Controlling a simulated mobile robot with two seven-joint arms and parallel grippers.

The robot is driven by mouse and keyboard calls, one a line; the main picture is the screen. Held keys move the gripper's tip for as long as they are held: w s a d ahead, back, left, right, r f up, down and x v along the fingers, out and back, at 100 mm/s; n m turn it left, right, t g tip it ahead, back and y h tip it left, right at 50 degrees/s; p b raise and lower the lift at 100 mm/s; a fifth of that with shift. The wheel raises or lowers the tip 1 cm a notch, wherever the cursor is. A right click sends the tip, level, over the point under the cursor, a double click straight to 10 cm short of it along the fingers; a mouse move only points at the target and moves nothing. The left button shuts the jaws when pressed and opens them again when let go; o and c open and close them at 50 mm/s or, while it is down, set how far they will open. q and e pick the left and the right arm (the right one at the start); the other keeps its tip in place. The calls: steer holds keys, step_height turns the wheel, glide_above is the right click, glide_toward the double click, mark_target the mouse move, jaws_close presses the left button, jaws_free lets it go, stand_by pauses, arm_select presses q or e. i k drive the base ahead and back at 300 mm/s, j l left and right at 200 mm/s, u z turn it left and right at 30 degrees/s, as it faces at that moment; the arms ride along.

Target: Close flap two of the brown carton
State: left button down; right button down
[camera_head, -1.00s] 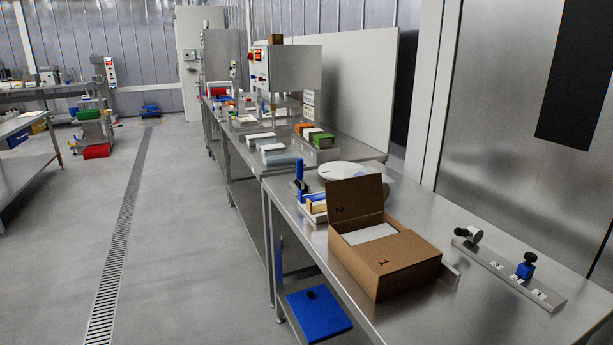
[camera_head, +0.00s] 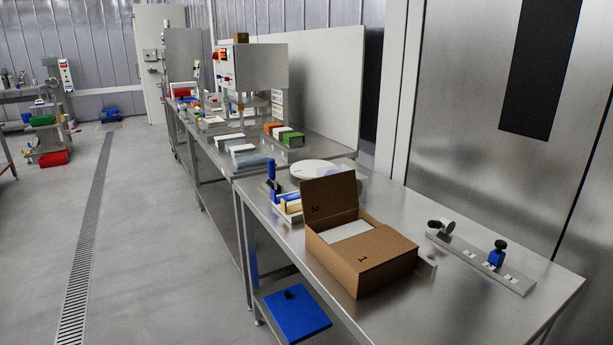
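The brown carton (camera_head: 362,270) sits on the near steel table, in the middle right of the head view. Flap two (camera_head: 329,197), marked "2", stands up at the carton's far side. Flap one (camera_head: 376,256), marked "1", lies flat over the near part of the top. White content (camera_head: 345,232) shows in the gap between the two flaps. Neither of my grippers is in view.
The steel table (camera_head: 470,315) has bare room to the right of the carton. A blue-posted fixture (camera_head: 273,182) and a white disc (camera_head: 313,169) stand behind the carton. The floor (camera_head: 165,265) at left is open.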

mark_target(324, 197)
steer(key=i+j+u, duration=0.65)
steer(key=i+u, duration=0.15)
steer(key=i+j+u, duration=0.1)
steer(key=i+u, duration=0.35)
steer(key=i, duration=0.15)
steer(key=i+j+z, duration=0.2)
steer(key=i, duration=0.35)
steer(key=i+z, duration=0.2)
steer(key=i, duration=0.3)
steer(key=i+j+z, duration=0.1)
steer(key=i+z, duration=0.15)
steer(key=z, duration=0.15)
steer(key=i+j+z, duration=0.2)
steer(key=z, duration=0.25)
steer(key=i+j+z, duration=0.2)
steer(key=z, duration=0.2)
steer(key=i+j+z, duration=0.1)
steer(key=j+z, duration=0.35)
steer(key=i+j+z, duration=0.1)
steer(key=j+z, duration=0.15)
steer(key=z, duration=0.15)
steer(key=j+z, duration=0.45)
steer(key=i+l, duration=0.05)
steer(key=l, duration=0.05)
